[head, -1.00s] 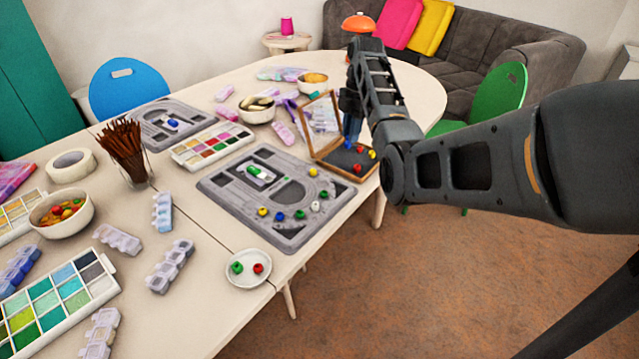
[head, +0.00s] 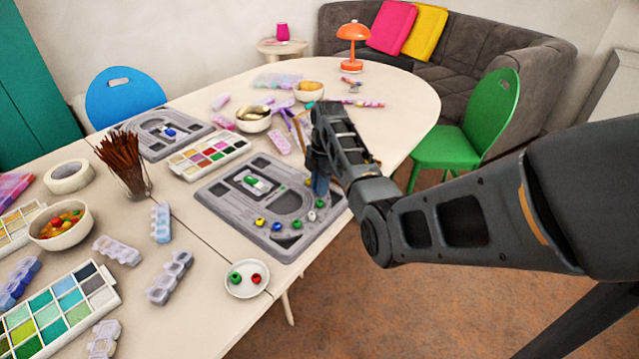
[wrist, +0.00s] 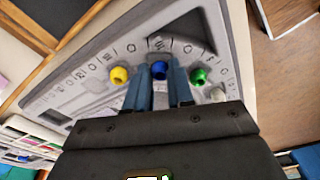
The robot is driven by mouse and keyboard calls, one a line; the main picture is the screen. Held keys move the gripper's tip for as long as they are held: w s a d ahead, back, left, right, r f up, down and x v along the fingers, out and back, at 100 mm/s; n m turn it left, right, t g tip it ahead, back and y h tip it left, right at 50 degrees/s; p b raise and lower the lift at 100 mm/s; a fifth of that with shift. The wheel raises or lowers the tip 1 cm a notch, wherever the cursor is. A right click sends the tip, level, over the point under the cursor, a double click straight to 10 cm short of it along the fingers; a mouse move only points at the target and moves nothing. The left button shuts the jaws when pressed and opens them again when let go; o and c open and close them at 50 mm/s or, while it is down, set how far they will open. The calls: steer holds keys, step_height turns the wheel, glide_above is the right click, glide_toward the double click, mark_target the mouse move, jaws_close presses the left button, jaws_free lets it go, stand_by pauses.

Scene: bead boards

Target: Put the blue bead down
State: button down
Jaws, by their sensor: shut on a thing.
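The blue bead (wrist: 160,69) shows between my gripper's fingertips (wrist: 160,78) in the wrist view, and the gripper is shut on it. It is over the curved row of marked places on the grey bead board (wrist: 90,68). A yellow bead (wrist: 120,75) is on its left and a green bead (wrist: 198,77) on its right. Whether the held bead touches the board is unclear. In the head view my gripper (head: 320,188) is at the right side of the board (head: 225,205), and the held bead is hidden. Another blue bead (head: 277,226) sits at the board's front.
A white dish (head: 247,291) with a green and a red bead is near the table's front edge. A second board (head: 150,143), a paint set (head: 209,154) and a brush glass (head: 131,178) stand behind and left. A dark, wood-rimmed tray (wrist: 70,33) is beside the board.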

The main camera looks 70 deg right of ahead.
steer(key=shift+f, duration=0.5)
steer(key=shift+s+f+b, duration=0.1)
steer(key=shift+f+b, duration=0.15)
steer(key=shift+b, duration=0.05)
steer(key=c, duration=1.1)
jaws_free()
steer(key=shift+s+a+f, duration=0.1)
steer(key=shift+a, duration=0.05)
steer(key=shift+o, duration=0.6)
step_height(320, 180, up, 14)
steer(key=d+p, duration=0.1)
steer(key=shift+s+d+f, duration=0.2)
steer(key=shift+s+d, duration=0.05)
